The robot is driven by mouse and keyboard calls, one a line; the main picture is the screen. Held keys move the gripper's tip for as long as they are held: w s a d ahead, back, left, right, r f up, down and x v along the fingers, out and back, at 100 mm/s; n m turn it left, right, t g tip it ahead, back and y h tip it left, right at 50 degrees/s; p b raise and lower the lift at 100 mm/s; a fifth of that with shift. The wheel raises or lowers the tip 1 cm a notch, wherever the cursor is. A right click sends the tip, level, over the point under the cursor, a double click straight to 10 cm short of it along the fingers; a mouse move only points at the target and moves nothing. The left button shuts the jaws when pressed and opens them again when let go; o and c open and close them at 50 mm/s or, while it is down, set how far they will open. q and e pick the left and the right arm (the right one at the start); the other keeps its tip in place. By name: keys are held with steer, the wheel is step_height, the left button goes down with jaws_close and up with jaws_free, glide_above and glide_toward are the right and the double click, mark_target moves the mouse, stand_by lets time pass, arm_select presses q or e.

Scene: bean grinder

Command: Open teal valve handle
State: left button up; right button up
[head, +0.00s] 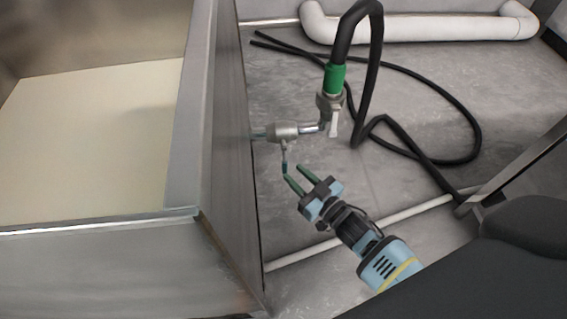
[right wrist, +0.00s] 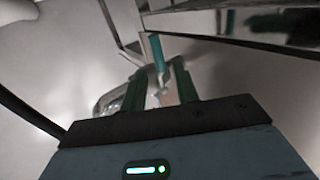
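The handle also shows in the right wrist view (right wrist: 156,52), lying in line with the gap between my fingers. The right wrist view shows the open fingers (right wrist: 158,78) too. I cannot tell whether either finger touches the handle. My left gripper is not in view.
The metal basin's wall (head: 222,130) stands just left of the valve. A green hose connector (head: 335,78) with a black hose (head: 374,60) rises beside it. More hose lies on the grey floor (head: 410,165). A white pipe (head: 430,28) runs along the back.

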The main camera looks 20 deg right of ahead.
mark_target(286, 166)
steer(key=b+x, duration=0.1)
steer(key=x, duration=0.4)
steer(key=shift+w, duration=0.1)
steer(key=shift+c, duration=0.3)
jaws_close()
